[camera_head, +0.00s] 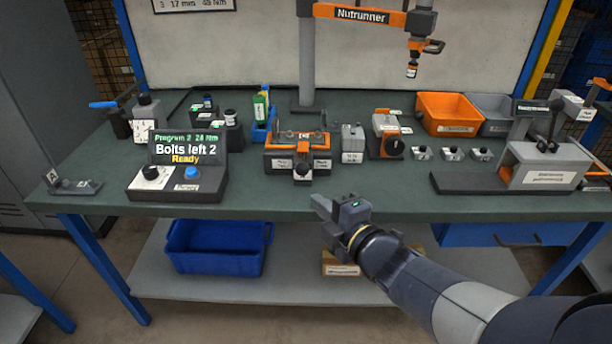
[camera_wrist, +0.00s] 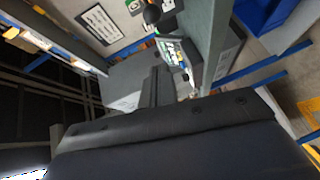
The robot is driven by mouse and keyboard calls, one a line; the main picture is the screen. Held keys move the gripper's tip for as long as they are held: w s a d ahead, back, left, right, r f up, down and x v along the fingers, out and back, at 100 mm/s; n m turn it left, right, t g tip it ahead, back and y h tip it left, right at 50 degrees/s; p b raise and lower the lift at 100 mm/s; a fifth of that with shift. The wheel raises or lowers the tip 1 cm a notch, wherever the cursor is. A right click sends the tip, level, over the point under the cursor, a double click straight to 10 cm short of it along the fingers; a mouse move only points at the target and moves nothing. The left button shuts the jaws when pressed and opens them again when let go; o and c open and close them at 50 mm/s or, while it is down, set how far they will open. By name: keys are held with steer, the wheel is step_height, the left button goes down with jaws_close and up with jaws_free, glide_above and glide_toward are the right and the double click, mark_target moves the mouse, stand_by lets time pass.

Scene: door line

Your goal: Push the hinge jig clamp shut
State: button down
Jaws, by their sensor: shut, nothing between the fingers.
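The hinge jig (camera_head: 283,164), an orange and dark grey fixture with white labels, stands near the front edge at the middle of the bench. An orange clamp part with a dark knob (camera_head: 301,170) sticks out at its front; I cannot tell how far the clamp is open. My gripper (camera_head: 320,205) is shut and empty. It is in front of the bench edge, lower and a little right of the jig, and apart from it. In the wrist view its dark fingers (camera_wrist: 156,88) show, but I cannot make out the jig there.
A control box (camera_head: 180,178) reading "Bolts left 2, Ready" stands left of the jig. A nutrunner (camera_head: 411,70) hangs above right. An orange bin (camera_head: 450,112), small parts and a grey fixture (camera_head: 530,166) stand right. A blue crate (camera_head: 215,248) is on the lower shelf.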

mark_target(304, 168)
steer(key=w+a+f, duration=0.1)
steer(key=w+a, duration=0.2)
steer(key=w, duration=0.7)
steer(key=shift+f, duration=0.4)
steer(key=w+b, duration=0.1)
steer(key=w, duration=0.1)
steer(key=shift+w+d+f, duration=0.1)
steer(key=shift+w, duration=0.25)
steer(key=shift+w+r, duration=0.1)
steer(key=shift+r, duration=0.15)
